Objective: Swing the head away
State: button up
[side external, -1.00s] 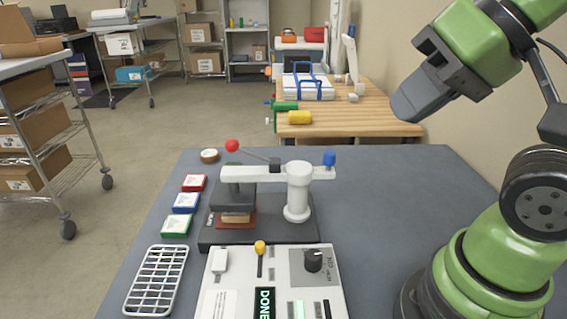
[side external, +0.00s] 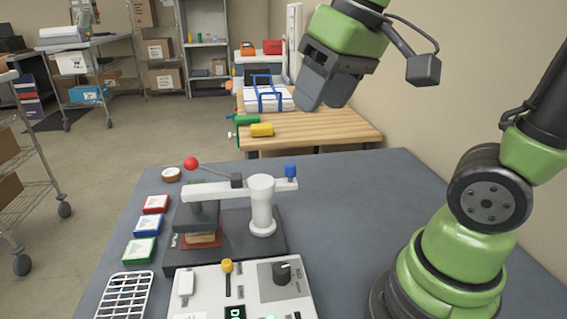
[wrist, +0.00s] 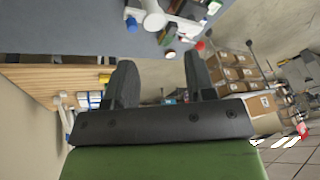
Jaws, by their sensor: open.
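A press with a white swing arm (side external: 225,190) stands on a dark base. The arm runs from a white post (side external: 262,210) leftward to a grey head (side external: 196,215). The head sits directly over a brown block (side external: 202,238) on a reddish plate; I cannot tell if they touch. A lever with a red ball (side external: 191,163) reaches left, and a blue knob (side external: 290,171) stands on the arm's right end. My gripper (side external: 322,105) is high above and right of the press, apart from it. Its fingers are spread and empty in the wrist view (wrist: 160,62).
A control panel (side external: 205,287) with a yellow-topped lever and black dial is in front of the press. Red, blue and green pads (side external: 148,225) and a white rack (side external: 124,296) lie left. A wooden bench (side external: 340,125) stands behind. The grey table's right half is largely clear.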

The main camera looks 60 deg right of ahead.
aim_at(290, 164)
jog(key=w+d+f+n+g+h, duration=0.1)
jog(key=w+d+f+n+g, duration=0.1)
jog(key=w+d+f+g, duration=0.45)
jog(key=f, duration=0.3)
jog(key=w+f+t, duration=0.1)
jog(key=f, duration=0.2)
jog(key=w+a+f+t, duration=0.1)
jog(key=f, duration=0.2)
jog(key=shift+r, duration=0.1)
grip_shut()
